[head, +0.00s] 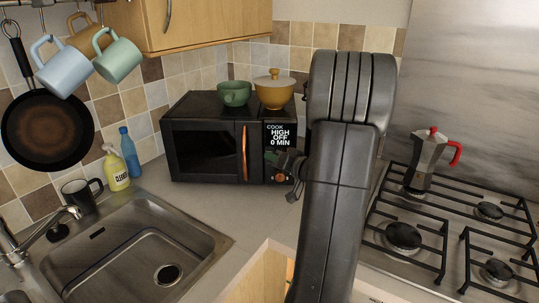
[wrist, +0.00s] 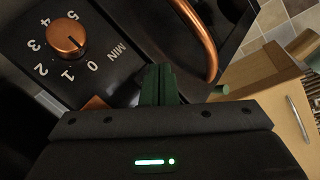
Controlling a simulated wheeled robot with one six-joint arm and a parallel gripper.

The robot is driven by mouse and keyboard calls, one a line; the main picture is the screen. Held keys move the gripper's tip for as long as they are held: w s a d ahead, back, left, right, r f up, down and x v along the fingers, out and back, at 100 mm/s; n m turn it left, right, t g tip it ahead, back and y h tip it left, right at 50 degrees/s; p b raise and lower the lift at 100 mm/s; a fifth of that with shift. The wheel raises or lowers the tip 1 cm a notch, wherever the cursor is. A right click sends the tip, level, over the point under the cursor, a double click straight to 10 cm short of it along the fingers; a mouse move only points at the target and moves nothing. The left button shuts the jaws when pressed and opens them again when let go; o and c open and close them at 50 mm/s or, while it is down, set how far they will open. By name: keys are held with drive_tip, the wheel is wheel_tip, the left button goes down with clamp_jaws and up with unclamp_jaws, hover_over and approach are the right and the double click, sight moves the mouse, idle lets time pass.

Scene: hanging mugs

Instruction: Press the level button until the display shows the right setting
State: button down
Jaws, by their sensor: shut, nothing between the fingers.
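The black microwave (head: 208,150) stands on the counter, its display (head: 281,135) reading "COOK HIGH OFF 0 MIN". My gripper (head: 271,157) is shut and empty in front of the control panel, just below the display. In the wrist view its green fingertips (wrist: 159,68) are together over the panel, beside the "MIN" lettering; I cannot tell whether they touch it. A copper dial (wrist: 66,33) with numbers 0 to 5 shows there. A flat copper piece (wrist: 95,103), perhaps a button, is partly hidden by my gripper's body. I cannot make out a label on it.
A copper door handle (wrist: 198,35) curves close beside my fingers. The sink (head: 120,262) is at left, the stove with a moka pot (head: 427,160) at right.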

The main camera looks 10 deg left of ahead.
drive_tip(key=s+b, duration=0.2)
drive_tip(key=s, duration=0.1)
drive_tip(key=s+d+b, duration=0.1)
drive_tip(key=s, duration=0.1)
drive_tip(key=shift+b, duration=0.4)
drive_tip(key=shift+w+a, duration=0.1)
drive_tip(key=shift+w, duration=0.05)
idle(0.4)
drive_tip(key=p, duration=0.2)
drive_tip(key=w+p, duration=0.1)
drive_tip(key=p, duration=0.1)
drive_tip(key=shift+w+a+r, duration=0.1)
drive_tip(key=shift+r, duration=0.15)
drive_tip(key=p, duration=0.5)
